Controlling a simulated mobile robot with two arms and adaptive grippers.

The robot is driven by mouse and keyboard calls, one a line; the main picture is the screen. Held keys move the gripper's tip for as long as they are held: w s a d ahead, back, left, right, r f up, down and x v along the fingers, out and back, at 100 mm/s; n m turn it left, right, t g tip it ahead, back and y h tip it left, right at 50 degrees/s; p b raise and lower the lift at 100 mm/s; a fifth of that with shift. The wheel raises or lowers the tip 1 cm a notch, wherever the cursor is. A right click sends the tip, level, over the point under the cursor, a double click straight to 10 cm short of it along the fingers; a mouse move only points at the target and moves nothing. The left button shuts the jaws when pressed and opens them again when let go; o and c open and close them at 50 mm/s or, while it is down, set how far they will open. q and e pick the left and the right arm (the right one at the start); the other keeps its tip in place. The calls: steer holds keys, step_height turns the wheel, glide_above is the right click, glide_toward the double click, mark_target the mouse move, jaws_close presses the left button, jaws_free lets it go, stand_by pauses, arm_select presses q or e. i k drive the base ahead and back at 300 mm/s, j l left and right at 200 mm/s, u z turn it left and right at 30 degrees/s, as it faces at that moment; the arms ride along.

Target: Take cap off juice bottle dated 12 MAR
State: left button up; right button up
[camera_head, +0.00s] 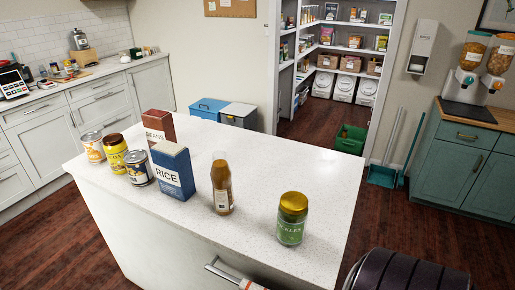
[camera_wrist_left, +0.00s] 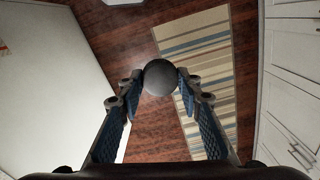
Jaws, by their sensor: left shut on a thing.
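A juice bottle (camera_head: 222,188) with amber-brown contents and a pale top stands upright on the white island counter (camera_head: 265,165). Its date is not readable, and I cannot tell whether its top is a cap or a bare neck. My left gripper (camera_wrist_left: 160,80) shows only in the left wrist view. Its fingertips are closed on a small round grey thing (camera_wrist_left: 160,77), held over the floor beside a white surface. It looks like a cap, but I cannot tell for sure. My right gripper is in neither view.
A green jar with a gold lid (camera_head: 291,218) stands right of the bottle. A blue rice box (camera_head: 173,171), a red beans box (camera_head: 159,126) and several cans and jars stand to its left. The counter's back right is clear. A striped rug (camera_wrist_left: 197,62) lies on the floor.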

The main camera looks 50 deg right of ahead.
mark_target(221, 173)
steer(key=i+j+z, duration=0.15)
steer(key=z, duration=0.3)
steer(key=i+j+z, duration=0.25)
steer(key=z, duration=0.15)
steer(key=i+j+z, duration=0.15)
steer(key=j+z, duration=0.3)
steer(key=i+j+z, duration=0.1)
steer(key=z, duration=0.3)
steer(key=j+z, duration=0.4)
steer(key=j, duration=0.25)
steer(key=j+z, duration=0.4)
steer(key=j, duration=0.25)
steer(key=k, duration=0.05)
